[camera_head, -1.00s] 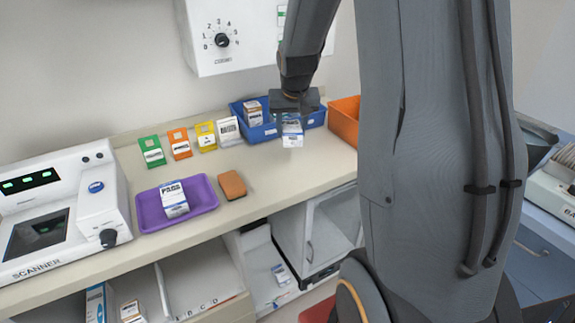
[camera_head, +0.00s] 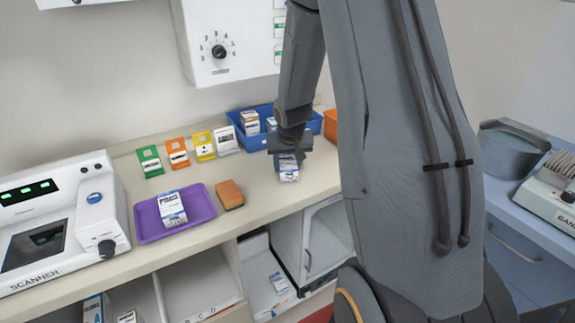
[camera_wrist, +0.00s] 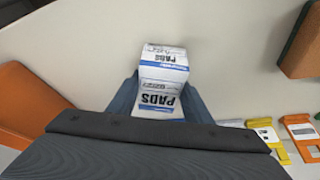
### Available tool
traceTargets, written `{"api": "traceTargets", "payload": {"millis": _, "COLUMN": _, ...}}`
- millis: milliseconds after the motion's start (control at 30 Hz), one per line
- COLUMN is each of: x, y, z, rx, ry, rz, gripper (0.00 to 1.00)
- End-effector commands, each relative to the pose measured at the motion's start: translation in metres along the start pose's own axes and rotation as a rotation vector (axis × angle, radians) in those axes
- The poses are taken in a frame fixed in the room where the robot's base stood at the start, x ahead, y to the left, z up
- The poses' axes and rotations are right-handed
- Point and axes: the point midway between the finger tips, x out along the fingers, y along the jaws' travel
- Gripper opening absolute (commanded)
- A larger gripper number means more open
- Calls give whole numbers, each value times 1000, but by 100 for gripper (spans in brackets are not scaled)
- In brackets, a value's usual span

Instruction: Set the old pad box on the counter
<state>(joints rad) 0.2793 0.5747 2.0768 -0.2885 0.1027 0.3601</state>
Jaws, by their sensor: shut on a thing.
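My gripper (camera_head: 288,163) is shut on a white and blue pad box (camera_head: 289,174), in front of the blue bin and over the counter (camera_head: 255,190). In the wrist view the pad box (camera_wrist: 163,68) sits between both fingers, its PADS label facing the camera. I cannot tell whether its underside touches the counter. Another pad box (camera_head: 172,209) lies in the purple tray (camera_head: 205,205) at the left. The pictures do not show which box is older.
The blue bin (camera_head: 254,143) at the back holds small boxes. An orange sponge (camera_head: 230,194) lies right of the tray. Several coloured cards (camera_head: 178,154) stand along the wall. The scanner (camera_head: 55,225) fills the left end. Clear counter lies between sponge and held box.

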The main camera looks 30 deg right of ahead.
Motion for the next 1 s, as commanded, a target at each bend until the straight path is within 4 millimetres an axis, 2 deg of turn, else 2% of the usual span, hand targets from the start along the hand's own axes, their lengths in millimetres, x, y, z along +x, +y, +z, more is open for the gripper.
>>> {"api": "traceTargets", "payload": {"millis": 167, "x": 4, "y": 0, "z": 1, "rx": 0, "ry": 0, "rz": 0, "gripper": 22}}
{"api": "traceTargets", "payload": {"millis": 200, "x": 3, "y": 0, "z": 1, "rx": 0, "ry": 0, "rz": 0, "gripper": 52}}
{"api": "traceTargets", "payload": {"millis": 267, "x": 2, "y": 0, "z": 1, "rx": 0, "ry": 0, "rz": 0, "gripper": 62}}
{"api": "traceTargets", "payload": {"millis": 300, "x": 2, "y": 0, "z": 1, "rx": 0, "ry": 0, "rz": 0, "gripper": 64}}
{"api": "traceTargets", "payload": {"millis": 700, "x": -3, "y": 0, "z": -1, "rx": 0, "ry": 1, "rz": 0, "gripper": 64}}
{"api": "traceTargets", "payload": {"millis": 1000, "x": -48, "y": 0, "z": -1, "rx": 1, "ry": 3, "rz": 0, "gripper": 64}}
